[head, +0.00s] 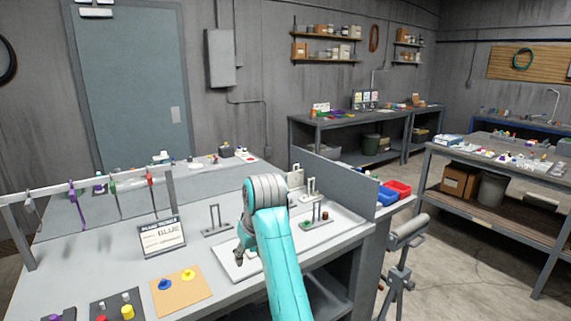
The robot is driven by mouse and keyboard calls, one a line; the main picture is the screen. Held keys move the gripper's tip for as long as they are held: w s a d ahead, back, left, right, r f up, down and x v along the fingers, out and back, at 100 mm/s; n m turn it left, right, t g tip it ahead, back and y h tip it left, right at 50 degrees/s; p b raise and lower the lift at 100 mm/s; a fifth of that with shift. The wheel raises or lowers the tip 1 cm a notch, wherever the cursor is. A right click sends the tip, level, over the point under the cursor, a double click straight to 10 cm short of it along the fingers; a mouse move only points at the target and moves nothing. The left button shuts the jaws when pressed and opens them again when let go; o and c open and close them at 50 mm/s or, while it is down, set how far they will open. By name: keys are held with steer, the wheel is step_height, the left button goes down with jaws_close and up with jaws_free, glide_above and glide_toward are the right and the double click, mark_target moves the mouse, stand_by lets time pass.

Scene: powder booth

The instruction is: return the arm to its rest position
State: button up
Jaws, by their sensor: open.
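My arm reaches up from the lower middle of the head view, with a teal link and a grey joint at its top. My gripper (240,256) is the small dark shape just left of the arm, low over a white tray (232,273) on the grey bench (210,293). It is open, and I see nothing held in it. Part of the gripper is hidden behind the arm. I cannot tell whether its fingertips touch the tray.
A tan board (178,298) with blue and yellow pieces lies in front. Small upright stands (216,222) are close to the arm. A rack (85,188) with hanging pieces spans the left. A low grey partition (345,185) stands behind right.

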steer(key=s+d+f+m+t, duration=0.1)
steer(key=s+d+f, duration=0.15)
steer(key=f, duration=0.55)
steer(key=s+d+f+t, duration=0.1)
steer(key=d+f, duration=0.2)
steer(key=f, duration=0.4)
steer(key=s+d+f+m, duration=0.1)
steer(key=s+d+f, duration=0.1)
steer(key=f, duration=0.6)
steer(key=s+d+f+m+t, duration=0.25)
steer(key=s+d+f, duration=0.65)
steer(key=s+f, duration=0.45)
steer(key=s+d+r+t, duration=0.1)
steer(key=s+d, duration=0.2)
steer(key=s, duration=0.5)
steer(key=s+d+r+t+h, duration=0.1)
steer(key=s+d, duration=0.1)
steer(key=s, duration=0.5)
steer(key=s+d+r+t, duration=0.1)
steer(key=s+d+t, duration=0.15)
steer(key=s, duration=0.55)
steer(key=s+d+r+m+t+h, duration=0.1)
steer(key=s+d+r+m+t, duration=0.1)
steer(key=s+r, duration=1.3)
steer(key=shift+s+d+r+h, duration=0.3)
steer(key=shift+s+d, duration=0.35)
steer(key=shift+s, duration=0.25)
